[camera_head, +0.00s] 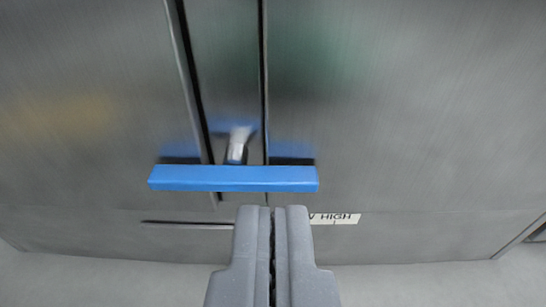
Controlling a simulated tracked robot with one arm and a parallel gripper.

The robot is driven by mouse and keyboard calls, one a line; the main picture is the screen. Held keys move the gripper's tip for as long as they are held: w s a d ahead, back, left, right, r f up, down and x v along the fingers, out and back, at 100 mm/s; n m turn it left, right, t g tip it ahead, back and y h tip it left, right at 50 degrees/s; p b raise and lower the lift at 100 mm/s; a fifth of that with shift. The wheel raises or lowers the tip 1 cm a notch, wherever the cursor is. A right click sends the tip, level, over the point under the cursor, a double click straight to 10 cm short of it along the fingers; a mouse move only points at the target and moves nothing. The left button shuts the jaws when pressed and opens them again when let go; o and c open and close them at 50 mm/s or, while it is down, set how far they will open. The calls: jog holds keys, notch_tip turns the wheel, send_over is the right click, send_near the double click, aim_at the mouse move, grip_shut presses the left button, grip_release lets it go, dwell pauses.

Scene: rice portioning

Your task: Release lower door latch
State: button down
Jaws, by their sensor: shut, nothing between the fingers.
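The lower door latch shows as a blue horizontal bar (233,178) across the seam of two brushed-metal doors. A small silvery lever or bracket (238,146) stands just above and behind the bar, at the seam. My gripper (271,210) is at the bottom centre, its two grey fingers shut together with nothing between them. Its tips appear just below the bar in the picture; I cannot tell how far they are from it in depth.
The left door (80,100) and right door (400,100) fill most of the view. A white label (335,219) reading "HIGH" is partly hidden by my gripper. Pale floor (430,285) shows below.

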jog(key=shift+d, duration=0.25)
jog(key=shift+w, duration=0.2)
jog(key=b, duration=0.3)
send_over(283, 153)
jog(key=f+v, duration=0.1)
jog(key=v, duration=0.2)
jog(key=shift+s+f, duration=0.15)
jog(key=shift+f, duration=0.4)
jog(key=shift+s+f, duration=0.2)
jog(key=shift+f, duration=0.3)
notch_tip(283, 153, down, 3)
jog(key=shift+s+r+b, duration=0.15)
jog(key=shift+s+b, duration=0.05)
jog(key=shift+b, duration=0.45)
jog(key=shift+w+f, duration=0.1)
jog(key=shift+f, duration=0.55)
jog(key=shift+f+m, duration=0.15)
jog(key=shift+m, duration=0.25)
